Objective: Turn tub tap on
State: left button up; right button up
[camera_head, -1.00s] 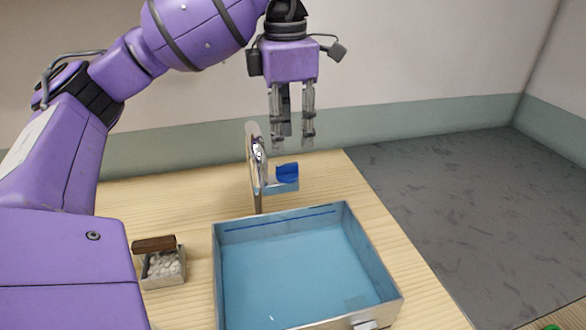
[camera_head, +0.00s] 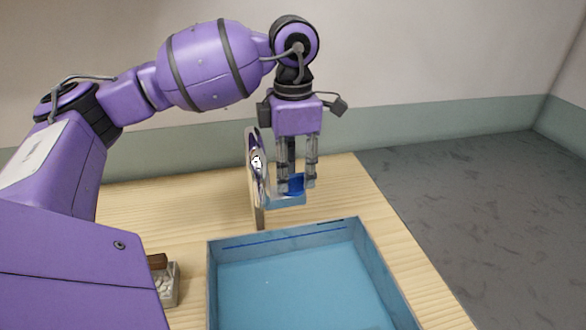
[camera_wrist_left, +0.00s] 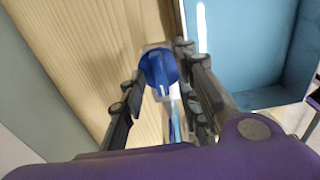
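The tap stands at the back edge of the blue tub (camera_head: 222,285). It has a shiny upright metal body (camera_head: 257,165) and a blue handle (camera_head: 296,184) on a light blue block (camera_head: 287,200). My left gripper (camera_head: 296,186) points down over the tap with its fingers open, one on each side of the blue handle. In the left wrist view the blue handle (camera_wrist_left: 160,68) sits between the fingertips; I cannot tell whether they touch it. My right gripper is not in view.
A small box of pale pebbles (camera_head: 167,285) with a brown block stands left of the tub, partly hidden by my left arm. The wooden table (camera_head: 215,200) is clear around the tap. Its right edge drops to a grey floor (camera_head: 470,220).

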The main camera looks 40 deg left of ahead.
pick_arm(q)
grip_shut()
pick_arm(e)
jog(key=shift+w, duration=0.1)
